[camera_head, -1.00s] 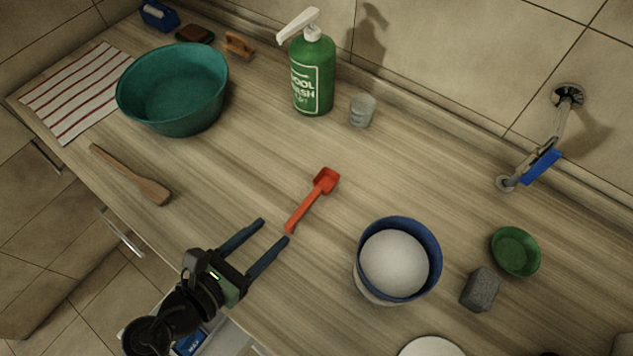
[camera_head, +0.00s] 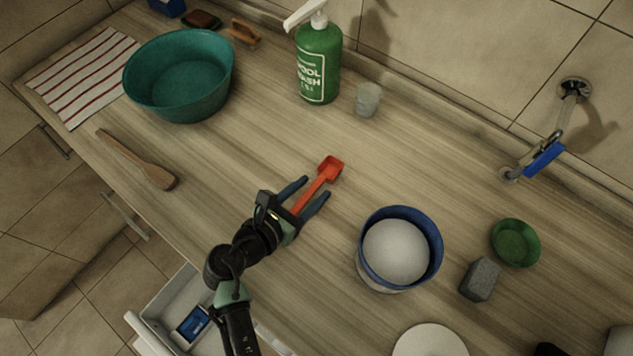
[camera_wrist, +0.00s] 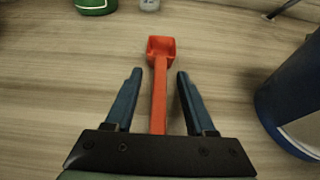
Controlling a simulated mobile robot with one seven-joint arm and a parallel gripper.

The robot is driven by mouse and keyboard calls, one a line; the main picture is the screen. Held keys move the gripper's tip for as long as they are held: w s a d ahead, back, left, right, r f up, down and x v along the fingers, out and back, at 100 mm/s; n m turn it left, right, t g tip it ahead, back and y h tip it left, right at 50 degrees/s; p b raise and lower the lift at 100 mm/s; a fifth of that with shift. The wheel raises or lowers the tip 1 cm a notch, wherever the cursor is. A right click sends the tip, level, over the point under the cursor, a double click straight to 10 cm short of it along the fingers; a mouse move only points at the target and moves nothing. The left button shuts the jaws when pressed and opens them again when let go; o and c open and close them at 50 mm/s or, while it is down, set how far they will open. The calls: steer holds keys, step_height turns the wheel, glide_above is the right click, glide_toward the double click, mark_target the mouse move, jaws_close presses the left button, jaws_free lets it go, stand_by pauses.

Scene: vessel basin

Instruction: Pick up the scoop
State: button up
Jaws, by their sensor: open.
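The red scoop (camera_head: 318,185) lies on the wooden counter, its square bowl pointing away from me toward the wall. In the wrist view the scoop (camera_wrist: 159,90) runs up the middle of the picture. My gripper (camera_head: 315,187) is open, with one finger on each side of the scoop's handle. In the wrist view my gripper (camera_wrist: 159,75) shows clear gaps between both fingers and the handle. The near end of the handle is hidden by the gripper body.
A blue-rimmed tub (camera_head: 367,276) of white powder stands right of the scoop. A green pump bottle (camera_head: 318,65) and small glass (camera_head: 367,100) stand behind it. A wooden spatula (camera_head: 140,162) and teal basin (camera_head: 180,76) are to the left. An open drawer (camera_head: 160,318) is below the counter.

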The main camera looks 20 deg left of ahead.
mark_target(309, 192)
jaws_close()
stand_by(0.4)
step_height(309, 192, up, 10)
steer(key=shift+r+p, duration=0.1)
steer(key=shift+p, duration=0.45)
